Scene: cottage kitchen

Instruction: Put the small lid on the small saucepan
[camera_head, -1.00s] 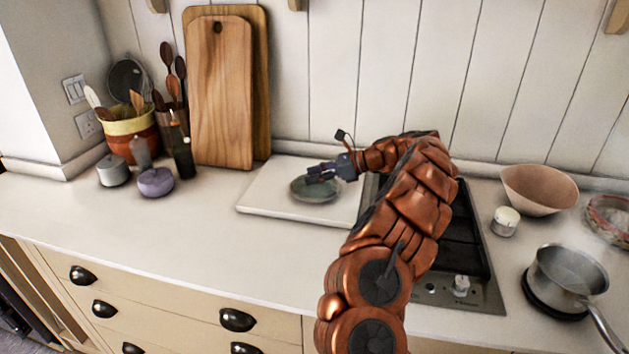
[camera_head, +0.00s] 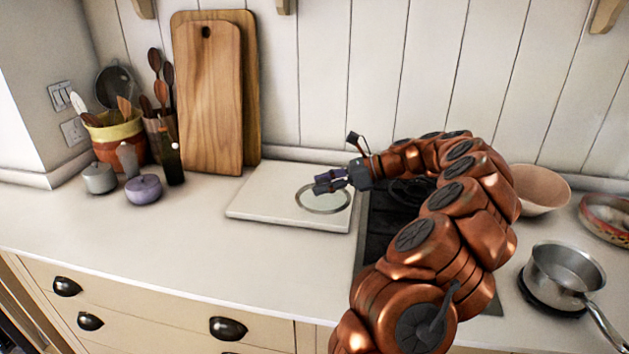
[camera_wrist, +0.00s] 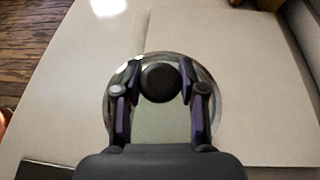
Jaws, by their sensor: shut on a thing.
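The small lid (camera_head: 338,203), a clear glass disc with a pale rim, is at the white board in the head view. It also shows in the wrist view (camera_wrist: 160,125), with a round dark knob (camera_wrist: 160,83) in its middle. My gripper (camera_head: 324,183) is above the lid, its two fingers shut on the knob from both sides. Whether the lid touches the board or hangs just over it I cannot tell. The small saucepan (camera_head: 562,268), steel and without a lid, stands upright on a black round base at the right, its handle toward the front right.
The white board (camera_head: 262,208) lies left of the dark hob (camera_head: 383,220), which my arm partly covers. A pinkish bowl (camera_head: 540,190) and a patterned bowl (camera_head: 607,222) stand at the back right. Wooden boards, a utensil pot and small jars stand at the left. The front left counter is clear.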

